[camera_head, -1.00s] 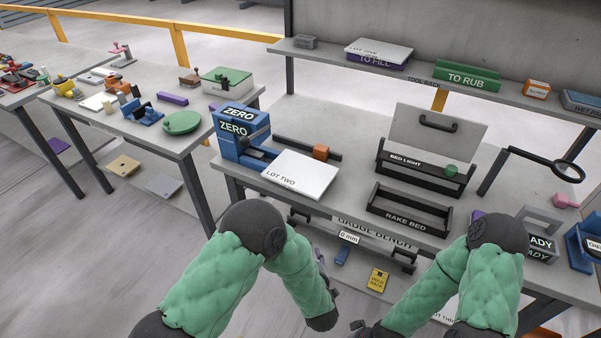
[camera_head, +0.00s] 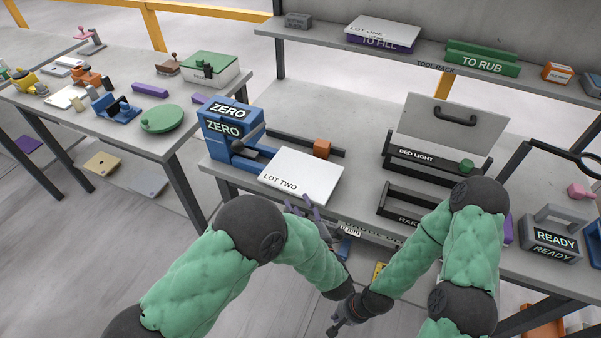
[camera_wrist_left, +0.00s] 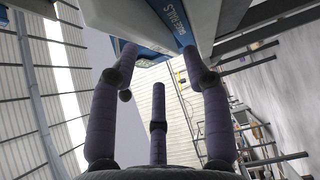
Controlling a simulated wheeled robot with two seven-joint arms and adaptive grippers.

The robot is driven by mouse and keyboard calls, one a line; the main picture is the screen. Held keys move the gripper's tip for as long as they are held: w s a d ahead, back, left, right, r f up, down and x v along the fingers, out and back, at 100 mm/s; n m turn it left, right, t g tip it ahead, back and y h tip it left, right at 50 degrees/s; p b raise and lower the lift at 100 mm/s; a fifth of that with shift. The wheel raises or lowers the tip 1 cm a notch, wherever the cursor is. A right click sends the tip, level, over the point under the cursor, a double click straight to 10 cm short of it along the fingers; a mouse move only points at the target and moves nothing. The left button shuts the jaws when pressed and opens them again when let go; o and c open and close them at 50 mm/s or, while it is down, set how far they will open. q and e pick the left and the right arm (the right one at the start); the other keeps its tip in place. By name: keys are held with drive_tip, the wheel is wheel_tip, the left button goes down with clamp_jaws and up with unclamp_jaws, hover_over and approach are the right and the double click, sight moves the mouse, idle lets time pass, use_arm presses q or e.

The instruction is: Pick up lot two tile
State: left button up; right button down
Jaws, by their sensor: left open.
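The lot two tile (camera_head: 302,176) is a white slab lettered LOT TWO. My left gripper (camera_head: 309,207) is just in front of and below the tile's near edge, partly hidden by my forearm. In the left wrist view its purple fingers (camera_wrist_left: 159,68) are spread and empty, under a pale body with a blue lettered strip; I cannot tell whether they touch it. My right gripper (camera_head: 341,318) is low at the front, away from the tile; its fingers are unclear.
The blue ZERO gauge (camera_head: 228,135) stands left of the tile, with an orange block (camera_head: 321,148) on a dark rail behind. The BED LIGHT rack (camera_head: 425,163) stands to the right. A shelf above holds the lot one tile (camera_head: 384,31).

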sight(291, 192)
use_arm(q)
drive_tip(key=shift+r+b+x, duration=0.1)
drive_tip(key=shift+b+x, duration=0.4)
drive_tip(key=shift+x, duration=1.3)
drive_tip(key=shift+r+b+x, duration=0.15)
drive_tip(key=shift+b+x, duration=0.35)
drive_tip(key=shift+x, duration=1.3)
drive_tip(key=shift+a, duration=0.2)
drive_tip(key=shift+s, duration=0.1)
drive_tip(key=shift+r, duration=0.1)
clamp_jaws()
